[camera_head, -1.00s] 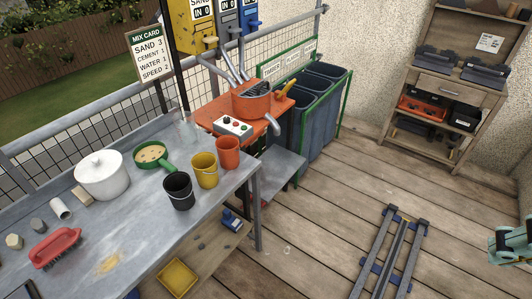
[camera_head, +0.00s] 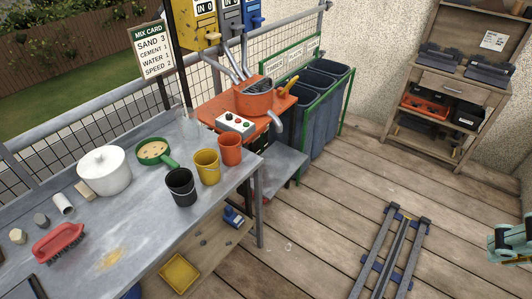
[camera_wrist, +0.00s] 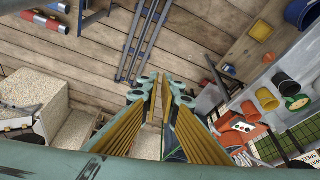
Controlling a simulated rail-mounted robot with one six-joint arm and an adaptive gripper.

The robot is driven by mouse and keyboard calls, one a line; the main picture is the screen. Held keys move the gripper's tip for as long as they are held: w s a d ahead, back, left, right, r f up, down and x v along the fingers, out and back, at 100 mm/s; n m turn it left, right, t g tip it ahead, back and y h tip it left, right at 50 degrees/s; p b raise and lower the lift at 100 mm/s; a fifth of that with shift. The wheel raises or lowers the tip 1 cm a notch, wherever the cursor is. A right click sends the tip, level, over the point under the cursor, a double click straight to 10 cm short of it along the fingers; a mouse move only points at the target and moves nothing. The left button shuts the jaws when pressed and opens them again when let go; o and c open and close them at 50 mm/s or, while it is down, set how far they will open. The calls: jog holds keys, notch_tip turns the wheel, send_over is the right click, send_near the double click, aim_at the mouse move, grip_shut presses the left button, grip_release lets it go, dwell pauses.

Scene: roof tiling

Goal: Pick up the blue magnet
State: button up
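A small blue object (camera_head: 233,216), which looks like the blue magnet, lies on the wooden lower shelf (camera_head: 212,247) under the grey bench. It shows small in the wrist view (camera_wrist: 230,70), with the shelf near it. My gripper (camera_wrist: 160,88) has teal fingers with yellow ribbed pads; a gap shows between them and nothing is held. It points down over the plank floor, well apart from the blue object. In the head view only a teal part of my arm shows at the right edge.
The grey bench (camera_head: 135,236) holds a white pot (camera_head: 103,172), a green pan, several buckets and a red brush (camera_head: 58,243). A yellow tray (camera_head: 180,272) sits on the lower shelf. An orange mixer and bins stand behind.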

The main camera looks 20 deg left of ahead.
jog(key=o, duration=1)
